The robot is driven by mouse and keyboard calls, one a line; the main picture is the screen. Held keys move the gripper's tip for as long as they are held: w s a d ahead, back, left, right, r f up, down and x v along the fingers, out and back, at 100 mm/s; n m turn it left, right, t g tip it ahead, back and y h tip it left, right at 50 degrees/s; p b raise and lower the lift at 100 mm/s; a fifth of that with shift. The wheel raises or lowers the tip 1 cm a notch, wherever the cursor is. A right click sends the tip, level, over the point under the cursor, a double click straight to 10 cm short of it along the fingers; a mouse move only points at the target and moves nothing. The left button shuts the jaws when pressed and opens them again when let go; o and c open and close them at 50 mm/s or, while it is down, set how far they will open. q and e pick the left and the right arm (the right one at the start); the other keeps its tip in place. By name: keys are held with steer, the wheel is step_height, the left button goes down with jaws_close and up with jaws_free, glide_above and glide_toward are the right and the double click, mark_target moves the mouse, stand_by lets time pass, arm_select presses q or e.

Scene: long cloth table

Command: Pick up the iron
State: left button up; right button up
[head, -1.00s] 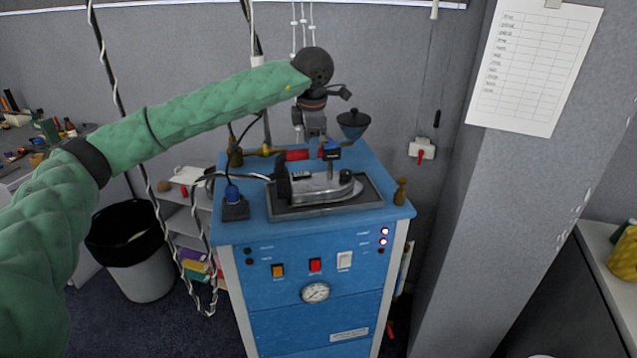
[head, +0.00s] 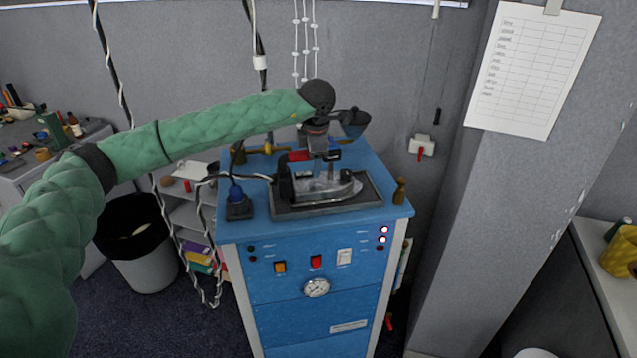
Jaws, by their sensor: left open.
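The iron (head: 326,188), metal with a dark handle, sits on a dark tray (head: 294,211) on top of a blue cabinet (head: 391,213). A cord runs from its left end. My left arm reaches in from the left in a green sleeve, and my left gripper (head: 322,156) points down above the iron's handle. It is open, and its fingertips are close to the handle; whether they touch it I cannot tell. The gripper partly hides the iron's upper part. My right gripper is not in view.
A wall pillar (head: 490,200) rises to the right. A bin (head: 142,250) stands at left.

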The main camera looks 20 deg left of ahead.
arm_select(q)
steer(key=shift+c, duration=0.2)
jaws_close()
steer(key=shift+r, duration=0.15)
